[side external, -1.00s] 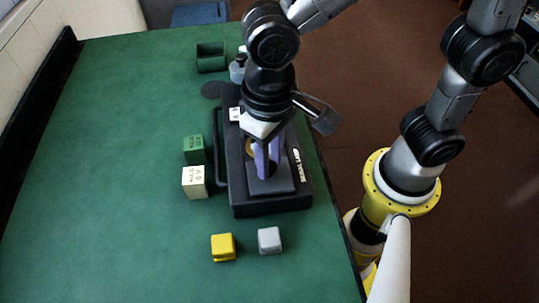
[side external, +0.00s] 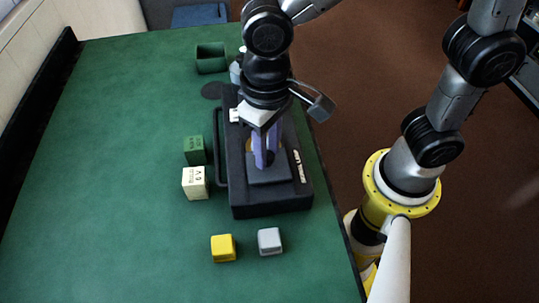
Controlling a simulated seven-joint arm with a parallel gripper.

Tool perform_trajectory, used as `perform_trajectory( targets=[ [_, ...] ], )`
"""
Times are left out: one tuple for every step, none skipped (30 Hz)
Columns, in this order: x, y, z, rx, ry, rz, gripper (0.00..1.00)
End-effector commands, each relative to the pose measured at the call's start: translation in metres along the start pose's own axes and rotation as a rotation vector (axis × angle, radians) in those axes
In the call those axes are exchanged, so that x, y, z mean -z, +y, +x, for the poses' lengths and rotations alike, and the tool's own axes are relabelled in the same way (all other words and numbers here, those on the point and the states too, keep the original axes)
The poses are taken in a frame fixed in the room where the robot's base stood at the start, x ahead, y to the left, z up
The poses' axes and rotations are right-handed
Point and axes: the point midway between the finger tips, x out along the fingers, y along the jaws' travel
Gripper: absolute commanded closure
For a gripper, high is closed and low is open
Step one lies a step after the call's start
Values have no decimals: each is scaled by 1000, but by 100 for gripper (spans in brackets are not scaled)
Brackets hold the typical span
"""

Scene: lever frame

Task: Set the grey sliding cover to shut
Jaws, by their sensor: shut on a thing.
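The lever frame is a black box (side external: 268,203) near the right edge of the green table. The dark grey sliding cover (side external: 268,177) lies on its top, a flat square plate. My gripper (side external: 264,164) points down at the cover with its purple fingers close together. The fingers are shut on the cover's raised part, which they mostly hide. A bit of yellow (side external: 249,144) shows beside the fingers, partly hidden. My wrist hides the far part of the box top.
A green block (side external: 194,150) and a cream block (side external: 195,183) stand left of the box. A yellow block (side external: 222,248) and a grey block (side external: 270,241) sit in front. A green open container (side external: 211,58) stands behind. The table's left side is clear.

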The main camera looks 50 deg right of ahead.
Motion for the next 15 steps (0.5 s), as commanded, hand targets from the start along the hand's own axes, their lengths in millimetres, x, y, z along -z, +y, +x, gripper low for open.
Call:
perform_trajectory(
  targets=[
    [9,8,-1,2,2,9,100],
    [13,12,-1,3,2,10,100],
    [18,17,-1,3,2,9,100],
    [22,21,-1,2,2,9,100],
    [26,25,-1,3,2,9,100],
    [30,29,-1,3,3,8,100],
    [33,32,-1,3,3,8,100],
    [36,34,-1,3,3,6,100],
    [38,37,-1,3,3,6,100],
    [40,39,-1,3,3,5,100],
    [41,40,-1,3,3,3,100],
    [42,41,-1,3,3,3,100],
    [42,42,-1,3,4,2,100],
    [42,42,-1,3,4,2,100],
    [43,42,-1,2,5,1,100]
  ],
)
